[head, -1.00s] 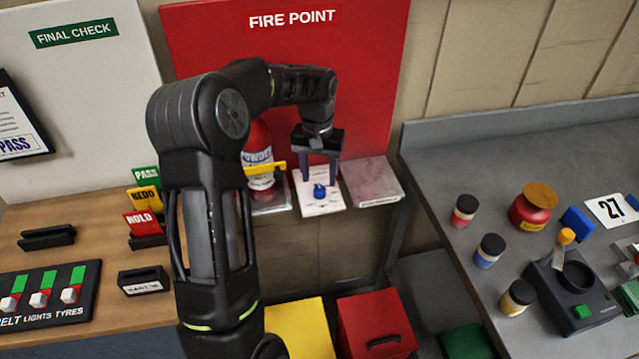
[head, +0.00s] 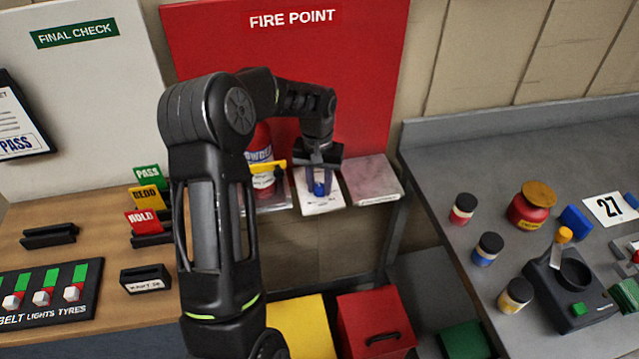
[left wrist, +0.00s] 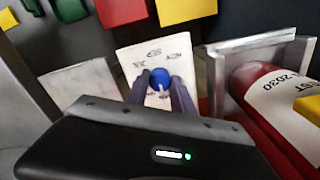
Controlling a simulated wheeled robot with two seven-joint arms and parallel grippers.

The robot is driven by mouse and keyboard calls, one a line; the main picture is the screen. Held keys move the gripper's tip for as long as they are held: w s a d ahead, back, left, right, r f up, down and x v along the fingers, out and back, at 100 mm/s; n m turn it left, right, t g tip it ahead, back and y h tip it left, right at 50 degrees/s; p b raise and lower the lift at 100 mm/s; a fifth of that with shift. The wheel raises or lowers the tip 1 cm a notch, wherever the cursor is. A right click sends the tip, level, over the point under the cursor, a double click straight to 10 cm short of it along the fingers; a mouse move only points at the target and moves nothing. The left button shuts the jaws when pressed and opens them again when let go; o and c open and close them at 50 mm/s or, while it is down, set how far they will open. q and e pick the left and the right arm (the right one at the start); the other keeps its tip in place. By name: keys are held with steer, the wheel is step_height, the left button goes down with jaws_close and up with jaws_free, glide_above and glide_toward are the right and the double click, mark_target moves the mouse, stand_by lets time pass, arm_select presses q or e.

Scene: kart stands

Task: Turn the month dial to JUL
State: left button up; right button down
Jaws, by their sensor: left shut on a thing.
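The month dial is a blue knob (head: 319,189) on a white card-like plate (head: 307,206) on the shelf below the red FIRE POINT board. My left gripper (head: 319,187) points down over the plate with its fingers on either side of the blue knob, shut on it. In the left wrist view the blue knob (left wrist: 160,79) sits between the two fingertips (left wrist: 160,84), on the white plate (left wrist: 140,58). Small print shows around the knob, but it is too small to read, so the month set cannot be told. My right gripper is not in view.
A pale panel (head: 371,180) lies just right. Yellow (head: 298,325) and red (head: 372,325) boxes stand below. A grey bench (head: 430,170) is at right.

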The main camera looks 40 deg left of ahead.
arm_select(q)
jaws_close()
steer(key=shift+m, duration=0.4)
steer(key=m+b, duration=0.1)
steer(key=m, duration=0.7)
steer(key=shift+b, duration=0.4)
steer(key=m, duration=0.4)
steer(key=shift+m, duration=0.3)
steer(key=m, duration=1)
steer(key=shift+w+m+p, duration=0.1)
steer(key=shift+m+p, duration=0.2)
steer(key=shift+m, duration=1.3)
